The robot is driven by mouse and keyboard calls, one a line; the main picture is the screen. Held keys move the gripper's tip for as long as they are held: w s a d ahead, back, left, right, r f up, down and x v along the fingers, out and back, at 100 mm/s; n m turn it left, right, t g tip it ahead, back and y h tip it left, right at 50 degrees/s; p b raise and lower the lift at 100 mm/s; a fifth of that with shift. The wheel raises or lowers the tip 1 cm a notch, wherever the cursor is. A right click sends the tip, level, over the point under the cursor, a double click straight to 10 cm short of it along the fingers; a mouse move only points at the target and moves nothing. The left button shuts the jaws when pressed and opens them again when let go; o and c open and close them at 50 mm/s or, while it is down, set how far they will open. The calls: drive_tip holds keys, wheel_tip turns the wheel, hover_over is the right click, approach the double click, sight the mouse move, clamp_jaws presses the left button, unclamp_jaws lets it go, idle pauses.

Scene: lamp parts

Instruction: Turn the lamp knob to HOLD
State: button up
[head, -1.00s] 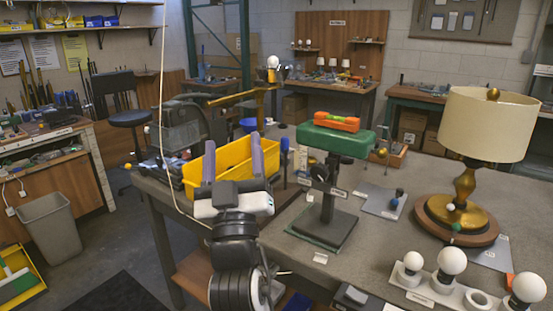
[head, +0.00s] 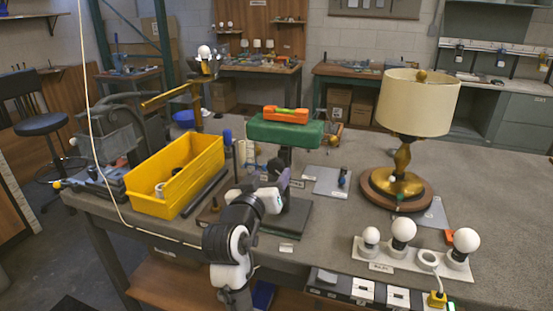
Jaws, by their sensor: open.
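The lamp (head: 418,103) stands at the right of the bench in the head view, with a cream shade, a brass stem and a round wooden base (head: 372,194). A small green part (head: 398,198) and a small pale part show at the foot of the stem. I cannot tell which part is the knob, and no HOLD mark is readable. My gripper (head: 281,170) is open, with purple-grey fingers, in front of the green-topped stand. It is well left of the lamp and apart from it. Its fingers partly overlap the stand's post in the picture.
The green stand (head: 285,133) bears an orange and green level (head: 285,114). A yellow bin (head: 178,175) is at left. A white holder (head: 375,254) with several bulbs stands in front of the lamp. A labelled panel (head: 361,290) is at the front edge.

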sight(274, 169)
drive_tip(key=p+x, duration=0.1)
drive_tip(key=x, duration=0.6)
drive_tip(key=shift+w, duration=0.2)
drive_tip(key=c, duration=1)
